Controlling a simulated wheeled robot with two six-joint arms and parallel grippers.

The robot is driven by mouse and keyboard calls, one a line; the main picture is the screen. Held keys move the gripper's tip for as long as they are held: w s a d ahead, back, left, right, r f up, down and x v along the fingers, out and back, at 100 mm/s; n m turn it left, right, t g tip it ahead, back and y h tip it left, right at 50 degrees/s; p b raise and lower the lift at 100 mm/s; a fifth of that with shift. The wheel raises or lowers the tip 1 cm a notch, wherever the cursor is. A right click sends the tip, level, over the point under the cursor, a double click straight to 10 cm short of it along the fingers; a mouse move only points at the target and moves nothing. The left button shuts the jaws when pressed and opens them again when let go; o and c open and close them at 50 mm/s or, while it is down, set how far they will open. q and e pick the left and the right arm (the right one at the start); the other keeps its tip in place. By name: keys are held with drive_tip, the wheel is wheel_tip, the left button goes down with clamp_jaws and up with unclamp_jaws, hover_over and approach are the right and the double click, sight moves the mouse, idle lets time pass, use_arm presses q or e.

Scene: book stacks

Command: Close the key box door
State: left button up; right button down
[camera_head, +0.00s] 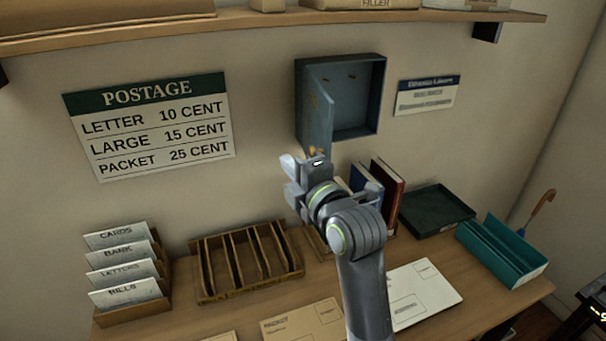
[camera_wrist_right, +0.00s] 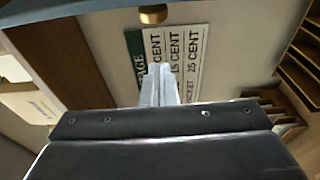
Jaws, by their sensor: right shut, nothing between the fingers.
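The blue-grey key box (camera_head: 368,98) hangs on the wall, and small hooks or keys show inside. Its door (camera_head: 318,118) is hinged at the left side and stands open, swung out toward me. A small brass piece (camera_head: 313,151) shows at the door's lower edge. My right gripper (camera_head: 292,163) is shut and empty, just below and left of the door's lower edge. In the right wrist view its pale fingers (camera_wrist_right: 157,85) are together, and a brass piece (camera_wrist_right: 152,14) shows beyond them at the top. I cannot tell whether gripper and door touch. My left gripper is out of view.
A wall shelf (camera_head: 250,24) runs above the box. The postage sign (camera_head: 150,125) is left of it, a small notice (camera_head: 427,95) right. Below, the desk holds a card rack (camera_head: 128,270), wooden sorter (camera_head: 247,262), upright books (camera_head: 388,190), dark tray (camera_head: 435,210) and teal holder (camera_head: 500,252).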

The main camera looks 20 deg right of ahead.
drive_tip(key=d+p, duration=0.1)
drive_tip(key=d, duration=0.1)
drive_tip(key=w+d+p, duration=0.1)
drive_tip(key=shift+d, duration=0.35)
idle(0.4)
